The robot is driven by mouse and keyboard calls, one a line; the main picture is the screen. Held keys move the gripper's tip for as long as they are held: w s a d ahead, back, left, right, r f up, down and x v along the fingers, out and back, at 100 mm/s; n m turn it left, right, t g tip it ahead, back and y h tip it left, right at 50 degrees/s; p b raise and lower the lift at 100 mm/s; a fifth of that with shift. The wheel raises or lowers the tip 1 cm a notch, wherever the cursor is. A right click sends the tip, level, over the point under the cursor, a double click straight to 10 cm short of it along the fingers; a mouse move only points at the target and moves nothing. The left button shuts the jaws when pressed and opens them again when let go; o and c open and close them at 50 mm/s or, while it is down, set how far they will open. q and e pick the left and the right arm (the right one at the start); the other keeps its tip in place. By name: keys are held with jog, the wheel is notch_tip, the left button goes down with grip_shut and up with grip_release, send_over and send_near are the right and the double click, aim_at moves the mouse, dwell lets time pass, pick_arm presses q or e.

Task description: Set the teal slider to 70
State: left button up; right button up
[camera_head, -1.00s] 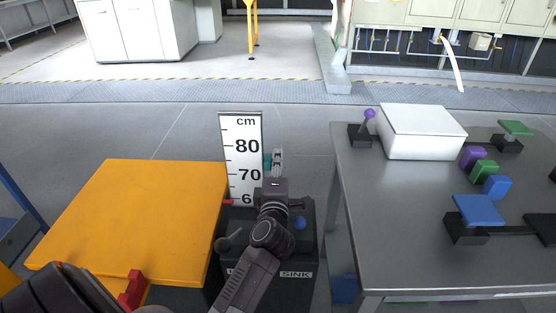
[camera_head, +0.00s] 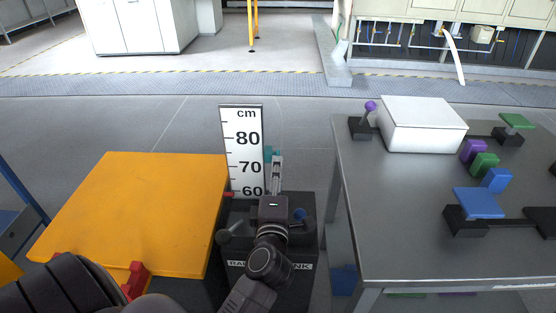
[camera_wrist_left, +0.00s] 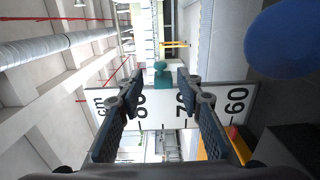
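The teal slider (camera_head: 268,154) is at the right edge of an upright white cm scale (camera_head: 243,181), between the 70 and 80 marks, at roughly 75. In the left wrist view the teal slider (camera_wrist_left: 161,74) shows beyond the fingertips, in the gap between them. My left gripper (camera_head: 277,162) is in front of the scale and overlaps part of the slider in the head view. Its two fingers (camera_wrist_left: 160,82) are apart, with nothing visibly clamped. Whether they touch the slider I cannot tell. My right gripper is not in view.
A black box (camera_head: 305,238) with a blue knob (camera_head: 300,214) stands below the scale. A red marker (camera_head: 229,194) is at the scale's left edge near 60. An orange-topped block (camera_head: 130,210) is at the left. A grey table (camera_head: 390,220) with levers and a white box (camera_head: 422,125) is at the right.

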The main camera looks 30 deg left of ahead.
pick_arm(q)
jog(key=v, duration=0.3)
jog(key=shift+s+d, duration=0.25)
jog(key=shift+s, duration=0.05)
